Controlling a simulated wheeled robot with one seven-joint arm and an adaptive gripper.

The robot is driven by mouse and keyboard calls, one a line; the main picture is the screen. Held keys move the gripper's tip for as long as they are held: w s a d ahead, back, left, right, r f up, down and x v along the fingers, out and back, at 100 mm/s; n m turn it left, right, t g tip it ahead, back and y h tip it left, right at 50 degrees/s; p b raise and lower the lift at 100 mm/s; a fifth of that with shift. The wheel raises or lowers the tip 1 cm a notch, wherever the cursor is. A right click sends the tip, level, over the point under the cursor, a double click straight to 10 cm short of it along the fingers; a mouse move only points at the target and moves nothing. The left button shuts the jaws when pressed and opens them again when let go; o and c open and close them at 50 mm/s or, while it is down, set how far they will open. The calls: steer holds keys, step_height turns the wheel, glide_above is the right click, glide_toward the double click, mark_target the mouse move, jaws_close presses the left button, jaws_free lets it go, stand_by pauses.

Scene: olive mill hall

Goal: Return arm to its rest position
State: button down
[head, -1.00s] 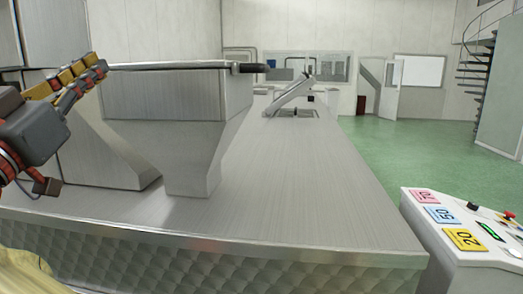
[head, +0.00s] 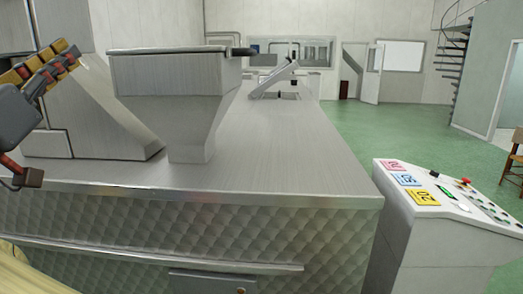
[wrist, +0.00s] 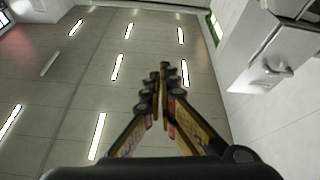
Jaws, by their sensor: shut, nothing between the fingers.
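My gripper (head: 68,50) is at the left edge of the head view, with yellow and black fingers pointing up and to the right. It is shut and empty, raised in front of the steel machine. In the wrist view my gripper (wrist: 163,72) has its fingertips together, pointing toward the ceiling (wrist: 70,80) and its lamps. Most of my arm is outside the head view; a grey wrist part and a red and brown piece show at the left edge.
A steel hopper (head: 170,75) with a dark handle stands on the steel machine top (head: 270,150). A control console (head: 430,235) with coloured labels stands at the right. Green floor (head: 400,125) is open behind it, toward a door and a spiral stair.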

step_height(320, 180, down, 16)
steer(key=w+a+n+g+y, duration=0.2)
steer(key=a+n+g+y, duration=0.1)
steer(key=n+g, duration=0.3)
steer(key=d+f+n+g+h, duration=0.1)
steer(key=d+f+n+g, duration=0.15)
steer(key=d+f, duration=0.5)
steer(key=d+f+n+g, duration=0.25)
steer(key=d+f, duration=0.25)
steer(key=f, duration=0.6)
steer(key=s+d+f+m+g+p, duration=0.15)
steer(key=s+d+f+g, duration=0.25)
steer(key=d+f, duration=0.55)
steer(key=s+d+f+m+g, duration=0.3)
steer(key=s+d+f, duration=0.25)
steer(key=d, duration=0.75)
steer(key=s+d+m, duration=0.2)
steer(key=d+m, duration=0.1)
steer(key=d, duration=0.5)
steer(key=s+d+m, duration=0.3)
steer(key=d+m, duration=0.1)
steer(key=d, duration=0.3)
steer(key=shift+d+f+t, duration=0.3)
steer(key=shift+d+f, duration=0.05)
